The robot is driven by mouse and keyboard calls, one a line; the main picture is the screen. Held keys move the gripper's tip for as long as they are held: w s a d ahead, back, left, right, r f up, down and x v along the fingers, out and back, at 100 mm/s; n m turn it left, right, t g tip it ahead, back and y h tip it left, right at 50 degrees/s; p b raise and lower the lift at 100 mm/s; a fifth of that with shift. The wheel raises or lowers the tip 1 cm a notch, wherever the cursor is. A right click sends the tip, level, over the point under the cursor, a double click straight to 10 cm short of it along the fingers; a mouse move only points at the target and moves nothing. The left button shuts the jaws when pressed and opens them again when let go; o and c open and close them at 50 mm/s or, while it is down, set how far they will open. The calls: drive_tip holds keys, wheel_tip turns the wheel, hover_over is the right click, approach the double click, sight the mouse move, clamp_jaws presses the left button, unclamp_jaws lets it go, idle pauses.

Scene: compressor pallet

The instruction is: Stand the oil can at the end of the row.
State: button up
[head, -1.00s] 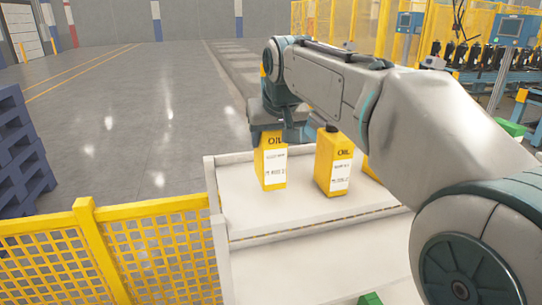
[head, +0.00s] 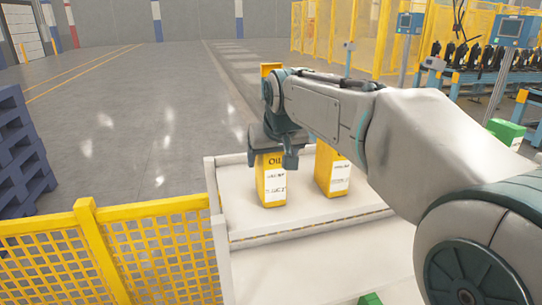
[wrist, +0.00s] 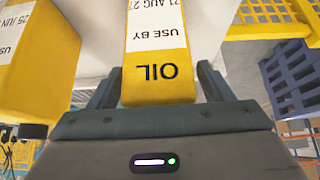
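The yellow oil can (head: 270,181) with a white label is upright at the left part of the white tray (head: 238,222). My gripper (head: 273,152) is above it, pointing down, with its fingers on either side of the can's top.
A yellow mesh fence (head: 150,255) runs at the front left of the tray. Blue pallets (head: 20,150) are stacked at the far left. My arm hides the tray's right part. The tray's left end beside the held can is bare.

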drive_tip(key=shift+r, duration=0.1)
drive_tip(key=b+v, duration=0.1)
drive_tip(key=v, duration=1.1)
drive_tip(key=s+d+f+m+g, duration=0.1)
drive_tip(key=s+d+f, duration=0.3)
drive_tip(key=s+f, duration=0.2)
drive_tip(key=s+d+f+m+h, duration=0.1)
drive_tip(key=s+d+f, duration=0.4)
drive_tip(key=f, duration=0.6)
drive_tip(key=s+d+f+m+g, duration=0.1)
drive_tip(key=s+d+f, duration=0.3)
drive_tip(key=s+f, duration=0.4)
drive_tip(key=shift+d+f+g+h, duration=0.3)
drive_tip(key=shift+f+h, duration=0.1)
drive_tip(key=shift+f, duration=0.35)
